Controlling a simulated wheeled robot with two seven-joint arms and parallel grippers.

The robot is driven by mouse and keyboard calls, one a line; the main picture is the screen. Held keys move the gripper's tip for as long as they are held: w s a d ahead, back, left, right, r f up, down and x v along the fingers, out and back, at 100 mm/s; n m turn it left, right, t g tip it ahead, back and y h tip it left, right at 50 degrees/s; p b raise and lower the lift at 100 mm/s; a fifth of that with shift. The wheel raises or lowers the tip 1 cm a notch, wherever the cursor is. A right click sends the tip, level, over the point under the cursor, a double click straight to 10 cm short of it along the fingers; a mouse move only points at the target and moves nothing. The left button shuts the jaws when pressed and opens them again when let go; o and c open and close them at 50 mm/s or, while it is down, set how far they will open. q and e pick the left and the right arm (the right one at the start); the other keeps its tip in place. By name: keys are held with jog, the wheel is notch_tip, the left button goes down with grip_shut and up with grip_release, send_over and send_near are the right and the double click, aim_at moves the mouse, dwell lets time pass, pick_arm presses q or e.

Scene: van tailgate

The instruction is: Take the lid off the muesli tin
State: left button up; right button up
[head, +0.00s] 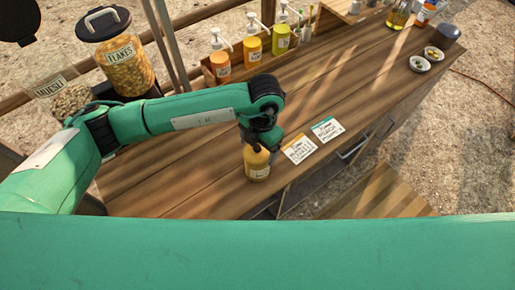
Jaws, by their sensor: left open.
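A small yellow tin (257,172) with a pale label stands upright near the front edge of the wooden counter. Its label is too small to read, so I cannot confirm that it is the muesli tin. My left gripper (259,148) is open and points down right over the tin's top. The gripper hides part of that top, and I cannot tell whether it touches the lid. My right gripper is not in view.
A dispenser labelled muesli (68,100) and one labelled flakes (125,68) stand at the left. Several pump bottles (253,44) line the back. Two cards (300,149) lie right of the tin. Small bowls (420,64) sit far right. The counter's middle is clear.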

pick_arm(q)
jog(key=shift+c, duration=0.4)
jog(key=c, duration=1.1)
jog(key=shift+s+f, duration=0.1)
jog(key=shift+c, duration=0.7)
